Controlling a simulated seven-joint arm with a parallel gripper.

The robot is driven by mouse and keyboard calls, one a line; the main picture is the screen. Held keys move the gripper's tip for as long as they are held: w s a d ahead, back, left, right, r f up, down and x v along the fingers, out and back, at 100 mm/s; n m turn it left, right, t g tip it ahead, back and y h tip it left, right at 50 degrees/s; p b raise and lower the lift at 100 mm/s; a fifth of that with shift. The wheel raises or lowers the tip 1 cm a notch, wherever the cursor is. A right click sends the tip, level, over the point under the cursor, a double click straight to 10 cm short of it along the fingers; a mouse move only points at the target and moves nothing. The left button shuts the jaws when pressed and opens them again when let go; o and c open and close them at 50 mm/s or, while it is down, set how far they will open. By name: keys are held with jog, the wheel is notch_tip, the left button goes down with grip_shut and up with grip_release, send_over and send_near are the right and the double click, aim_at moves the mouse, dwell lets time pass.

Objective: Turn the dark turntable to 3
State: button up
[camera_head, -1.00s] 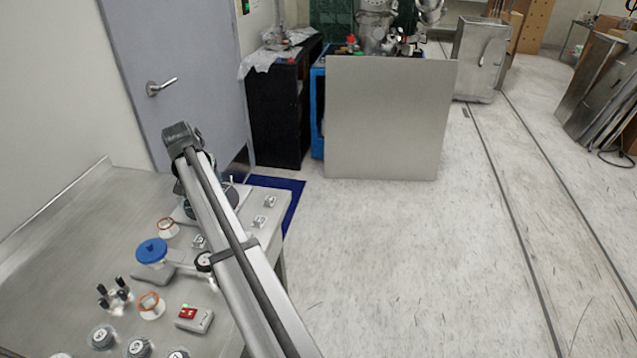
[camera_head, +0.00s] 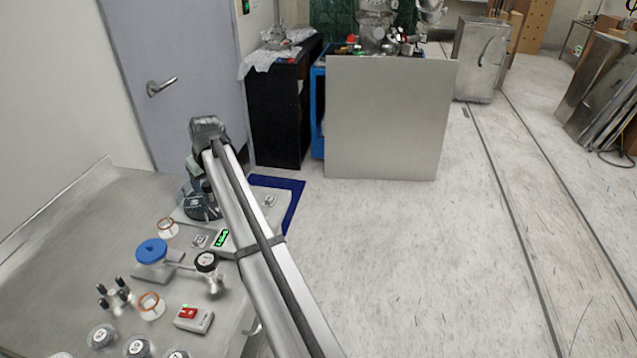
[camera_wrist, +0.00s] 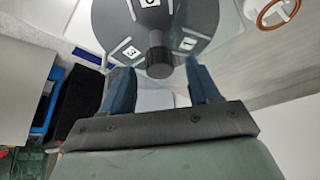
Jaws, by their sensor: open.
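The dark turntable (camera_wrist: 112,22) shows in the wrist view as a dark disc with white number tiles and a black round knob (camera_wrist: 159,62) near its edge. One tile (camera_wrist: 131,52) appears to read 3, upside down, left of the knob. In the head view the turntable (camera_head: 203,208) sits at the table's far end, partly hidden by my arm. My gripper (camera_wrist: 158,84) is open, with its two blue fingers on either side of the knob. I cannot tell whether they touch it.
Orange-rimmed rings (camera_head: 150,303) stand nearby. A grey door (camera_head: 180,60) is behind the table.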

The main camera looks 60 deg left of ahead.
jog(key=v, duration=1.3)
jog(key=w+d+f+m, duration=0.1)
jog(key=w+d+f, duration=0.3)
jog(key=w, duration=0.4)
jog(key=w+d+f+m+t, duration=0.1)
jog(key=w+d+f, duration=0.3)
jog(key=w, duration=0.4)
jog(key=w+d+f+m, duration=0.2)
jog(key=w+d+f, duration=0.2)
jog(key=w, duration=0.5)
jog(key=shift+d+f+h, duration=0.3)
jog(key=shift+f+h, duration=0.05)
jog(key=shift+h, duration=0.05)
notch_tip(320, 180, up, 11)
jog(key=n, duration=0.3)
send_over(207, 184)
jog(key=a+r+m+h, duration=0.1)
jog(key=a+r+h, duration=0.1)
jog(key=a+r, duration=0.1)
jog(key=d+f, duration=0.1)
jog(key=f, duration=0.3)
jog(key=f+m+h, duration=0.1)
jog(key=f, duration=0.4)
jog(key=d+f+m, duration=0.1)
jog(key=f, duration=0.4)
jog(key=shift+d+h, duration=0.3)
